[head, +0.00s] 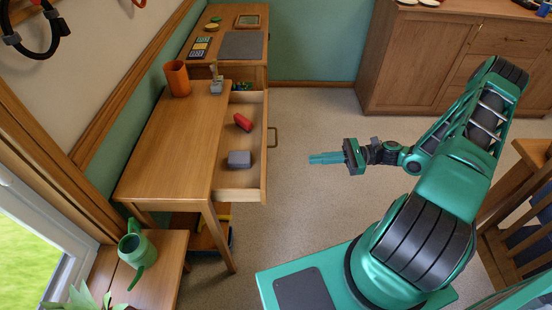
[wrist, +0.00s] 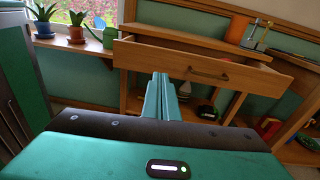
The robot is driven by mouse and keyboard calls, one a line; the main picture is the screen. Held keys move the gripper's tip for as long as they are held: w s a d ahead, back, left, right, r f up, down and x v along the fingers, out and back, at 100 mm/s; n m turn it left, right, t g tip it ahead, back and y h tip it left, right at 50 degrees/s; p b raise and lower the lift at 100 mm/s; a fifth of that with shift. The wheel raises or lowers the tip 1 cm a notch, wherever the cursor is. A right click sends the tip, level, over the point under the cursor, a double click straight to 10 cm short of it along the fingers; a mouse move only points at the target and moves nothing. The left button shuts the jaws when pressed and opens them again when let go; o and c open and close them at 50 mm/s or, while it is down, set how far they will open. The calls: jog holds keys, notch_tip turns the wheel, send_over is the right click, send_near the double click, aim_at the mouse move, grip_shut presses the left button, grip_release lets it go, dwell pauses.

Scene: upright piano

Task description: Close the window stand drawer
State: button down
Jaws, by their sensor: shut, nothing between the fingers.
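The drawer (head: 238,180) of the wooden stand (head: 170,150) is pulled out to the right in the head view. Its bar handle (head: 273,137) is on the front panel. A red object (head: 243,122) and a grey block (head: 239,159) lie inside. In the wrist view the drawer front (wrist: 150,56) with its dark handle (wrist: 207,75) faces me. My gripper (head: 312,159) is shut and empty, to the right of the drawer front and apart from it, pointing left toward it. Its fingers (wrist: 161,78) show in front of the drawer's lower edge in the wrist view.
A green watering can (head: 136,249) stands on the low sill shelf at the lower left. An orange cup (head: 177,78) stands on the stand top. A desk (head: 240,23) lies beyond. A cabinet (head: 440,60) and a chair (head: 520,215) are at right. Floor before the drawer is clear.

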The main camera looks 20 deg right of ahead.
jog(key=w+a+t, duration=0.1)
jog(key=w+a, duration=0.3)
jog(key=a, duration=0.9)
jog(key=shift+w+m+y, duration=0.3)
jog(key=shift+w+m, duration=0.1)
jog(key=shift+f, duration=0.1)
